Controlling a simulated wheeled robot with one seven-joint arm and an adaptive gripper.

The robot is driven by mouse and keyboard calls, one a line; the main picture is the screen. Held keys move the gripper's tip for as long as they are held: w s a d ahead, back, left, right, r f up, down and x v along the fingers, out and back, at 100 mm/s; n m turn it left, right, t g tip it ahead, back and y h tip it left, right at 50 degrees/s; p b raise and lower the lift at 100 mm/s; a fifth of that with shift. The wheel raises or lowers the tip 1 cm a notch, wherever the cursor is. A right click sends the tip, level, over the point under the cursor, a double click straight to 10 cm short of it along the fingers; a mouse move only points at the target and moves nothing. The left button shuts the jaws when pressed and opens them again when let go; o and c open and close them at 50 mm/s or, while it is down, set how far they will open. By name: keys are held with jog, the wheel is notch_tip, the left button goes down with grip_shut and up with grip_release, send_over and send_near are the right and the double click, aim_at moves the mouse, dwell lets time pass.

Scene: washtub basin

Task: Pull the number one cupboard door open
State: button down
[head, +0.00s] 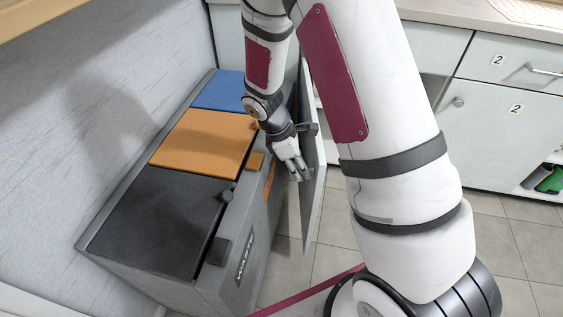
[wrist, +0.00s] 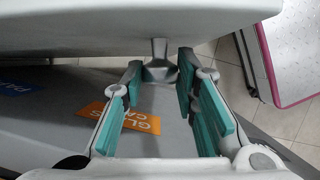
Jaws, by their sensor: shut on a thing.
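A pale grey cupboard door (head: 314,190) stands swung out from the counter, seen nearly edge-on in the head view. Its number is not visible. In the wrist view the door (wrist: 130,28) spans the top, with a small metal knob (wrist: 158,68) on its face. My gripper (head: 301,173) is at the left face of the door. In the wrist view my gripper (wrist: 161,72) has its teal-padded fingers on both sides of the knob, shut on it. The door's far face and hinges are hidden by my arm.
A grey waste bin unit (head: 228,265) with black, orange and blue lids stands close left of the door and gripper. Right of my arm is a cupboard door marked 2 (head: 486,132) with a drawer (head: 508,62) above. Tiled floor (head: 345,240) is clear around the door's lower end.

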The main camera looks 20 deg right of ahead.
jog(key=shift+s+d, duration=0.3)
jog(key=shift+d, duration=0.35)
jog(key=c, duration=1.3)
grip_release()
jog(key=shift+v, duration=6)
jog(key=shift+s, duration=0.15)
